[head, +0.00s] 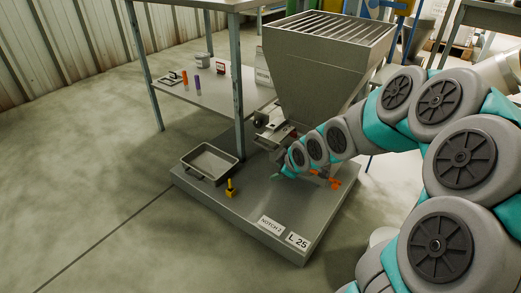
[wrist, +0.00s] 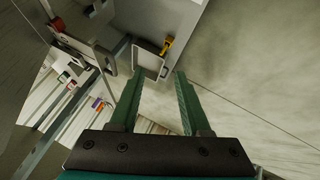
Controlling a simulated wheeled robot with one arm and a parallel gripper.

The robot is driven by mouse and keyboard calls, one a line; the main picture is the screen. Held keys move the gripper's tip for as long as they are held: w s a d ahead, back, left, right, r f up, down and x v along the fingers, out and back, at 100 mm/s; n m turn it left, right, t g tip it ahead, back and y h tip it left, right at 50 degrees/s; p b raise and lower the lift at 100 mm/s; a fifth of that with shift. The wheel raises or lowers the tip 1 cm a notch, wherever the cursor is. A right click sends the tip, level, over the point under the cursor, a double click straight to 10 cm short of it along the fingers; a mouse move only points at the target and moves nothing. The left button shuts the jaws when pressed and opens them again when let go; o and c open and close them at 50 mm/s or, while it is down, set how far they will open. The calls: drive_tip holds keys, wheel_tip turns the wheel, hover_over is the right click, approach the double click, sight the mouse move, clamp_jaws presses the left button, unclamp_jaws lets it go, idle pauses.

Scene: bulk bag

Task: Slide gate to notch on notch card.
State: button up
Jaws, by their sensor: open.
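The notch card (head: 269,226) lies at the front of the grey platform and reads "NOTCH" with a small, hard-to-read number. The steel hopper (head: 315,75) stands over the platform. Metal gate parts (head: 280,133) show below its outlet, partly hidden by my arm; I cannot tell the gate's position. My gripper (wrist: 159,72) is open and empty in the wrist view, its two green fingers apart. In the head view its end is low over the platform, in front of the hopper outlet. A red-ended part (wrist: 58,24) shows at upper left in the wrist view.
A grey tray (head: 186,157) and a yellow object (head: 230,188) sit on the platform (head: 215,205). An "L 25" card (head: 297,241) is beside the notch card. Orange parts (head: 334,183) show beyond my arm. A table (head: 215,95) holds small items. The left floor is clear.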

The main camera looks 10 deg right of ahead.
drive_tip(key=w+f+n+t+y+b, duration=0.2)
drive_tip(key=w+f+n+t, duration=0.15)
drive_tip(key=w, duration=0.55)
drive_tip(key=n+t+y+b, duration=0.1)
drive_tip(key=n+t+y, duration=0.1)
drive_tip(key=t, duration=0.1)
approach(261, 145)
drive_tip(key=shift+w+a+f, duration=0.25)
drive_tip(key=shift+w+f, duration=0.15)
drive_tip(key=shift+w, duration=0.2)
drive_tip(key=shift+w+a+f, duration=0.2)
drive_tip(key=shift+w+f, duration=0.15)
drive_tip(key=shift+w, duration=0.2)
drive_tip(key=shift+x, duration=3.75)
drive_tip(key=shift+r, duration=0.1)
drive_tip(key=shift+a, duration=0.1)
clamp_jaws()
